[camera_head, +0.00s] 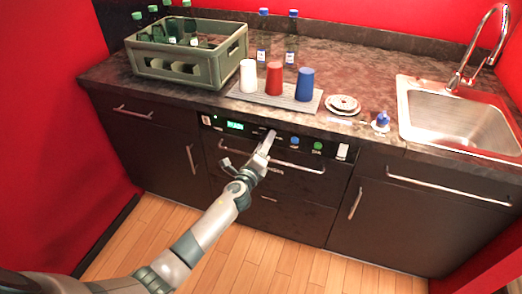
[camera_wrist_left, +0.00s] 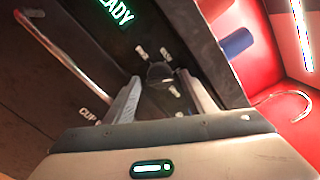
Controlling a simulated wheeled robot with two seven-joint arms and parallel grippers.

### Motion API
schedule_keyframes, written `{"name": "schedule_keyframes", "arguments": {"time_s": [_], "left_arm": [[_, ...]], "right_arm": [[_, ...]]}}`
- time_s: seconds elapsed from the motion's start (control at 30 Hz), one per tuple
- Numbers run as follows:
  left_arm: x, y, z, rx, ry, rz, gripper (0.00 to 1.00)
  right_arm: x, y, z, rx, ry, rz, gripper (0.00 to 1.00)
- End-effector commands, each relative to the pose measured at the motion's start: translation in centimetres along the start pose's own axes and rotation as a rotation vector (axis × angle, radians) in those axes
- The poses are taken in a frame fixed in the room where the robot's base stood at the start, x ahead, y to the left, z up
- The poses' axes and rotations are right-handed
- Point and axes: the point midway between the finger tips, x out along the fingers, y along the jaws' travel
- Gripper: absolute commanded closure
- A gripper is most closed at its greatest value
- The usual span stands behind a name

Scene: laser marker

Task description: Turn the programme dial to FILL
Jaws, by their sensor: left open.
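The programme dial (camera_wrist_left: 160,73) is a small dark knob on the black control panel, with short white labels around it. Its pointer direction is too small to read. In the left wrist view, my left gripper (camera_wrist_left: 158,84) is open, with a fingertip on either side of the dial; I cannot tell whether they touch it. In the head view, my left gripper (camera_head: 268,141) is at the panel front and hides the dial. A green display (camera_head: 235,126) is to its left; in the wrist view the display (camera_wrist_left: 116,12) shows letters ending "ADY". My right gripper is not in view.
A blue button (camera_head: 295,142) and a green button (camera_head: 318,146) are right of my gripper on the panel. A handle bar (camera_head: 300,168) runs below. On the counter stand a green crate (camera_head: 170,68) with bottles, several cups on a mat (camera_head: 270,98), and a sink (camera_head: 460,115).

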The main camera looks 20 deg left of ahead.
Motion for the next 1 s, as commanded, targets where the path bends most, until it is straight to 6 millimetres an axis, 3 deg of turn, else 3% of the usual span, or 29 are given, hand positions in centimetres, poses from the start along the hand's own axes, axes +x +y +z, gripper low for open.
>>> {"name": "schedule_keyframes", "arguments": {"time_s": [0.17,0.37,0.7,1.0], "left_arm": [[-0.8,0.1,0.0,0.001,0.0,0.0,0.5],[-3.2,0.0,0.0,0.0,0.002,0.0,0.5],[-9.8,0.2,-0.1,0.0,0.002,0.002,0.5],[-15.2,0.2,-0.1,0.0,0.002,0.002,0.5]], "right_arm": [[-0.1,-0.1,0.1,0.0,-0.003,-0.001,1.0],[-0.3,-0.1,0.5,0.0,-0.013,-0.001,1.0],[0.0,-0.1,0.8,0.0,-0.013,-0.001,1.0],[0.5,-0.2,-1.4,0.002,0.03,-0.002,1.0]]}}
